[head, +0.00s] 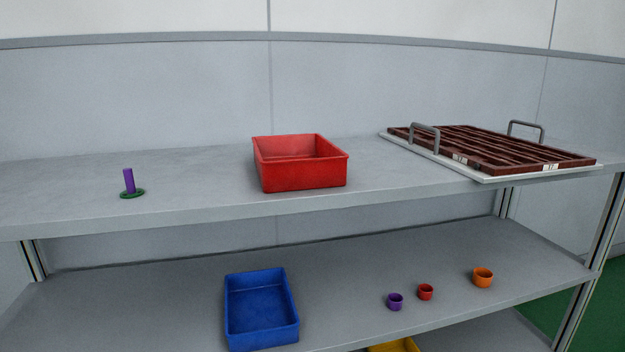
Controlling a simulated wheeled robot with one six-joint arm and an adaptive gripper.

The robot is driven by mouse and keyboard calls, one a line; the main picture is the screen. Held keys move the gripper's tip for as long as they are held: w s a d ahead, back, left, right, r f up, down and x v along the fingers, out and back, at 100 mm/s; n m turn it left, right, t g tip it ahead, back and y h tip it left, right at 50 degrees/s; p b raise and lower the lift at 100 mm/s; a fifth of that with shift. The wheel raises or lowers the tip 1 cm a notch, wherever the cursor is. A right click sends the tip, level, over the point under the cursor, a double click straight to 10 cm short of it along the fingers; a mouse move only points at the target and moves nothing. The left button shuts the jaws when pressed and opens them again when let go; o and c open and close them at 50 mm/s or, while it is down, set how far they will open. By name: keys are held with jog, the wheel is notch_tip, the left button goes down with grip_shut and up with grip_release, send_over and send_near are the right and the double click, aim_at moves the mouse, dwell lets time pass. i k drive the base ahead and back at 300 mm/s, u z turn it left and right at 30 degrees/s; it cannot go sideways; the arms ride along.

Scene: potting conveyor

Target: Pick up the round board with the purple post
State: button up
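The round board (139,195) is a small green disc lying flat on the upper grey shelf at the left in the head view. A purple post (128,180) stands upright on it and hides part of the disc. My gripper does not show in this view.
On the upper shelf (205,190), a red bin (305,178) stands in the middle and a brown slatted rack (500,150) on a handled tray (385,136) lies at the right. The lower shelf holds a blue bin (262,335) and small purple (395,303), red (425,293) and orange (482,279) cups.

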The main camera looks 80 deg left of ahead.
aim_at(131, 191)
jog(key=u, duration=5.45)
jog(key=i, duration=1.6)
jog(key=z, duration=1.8)
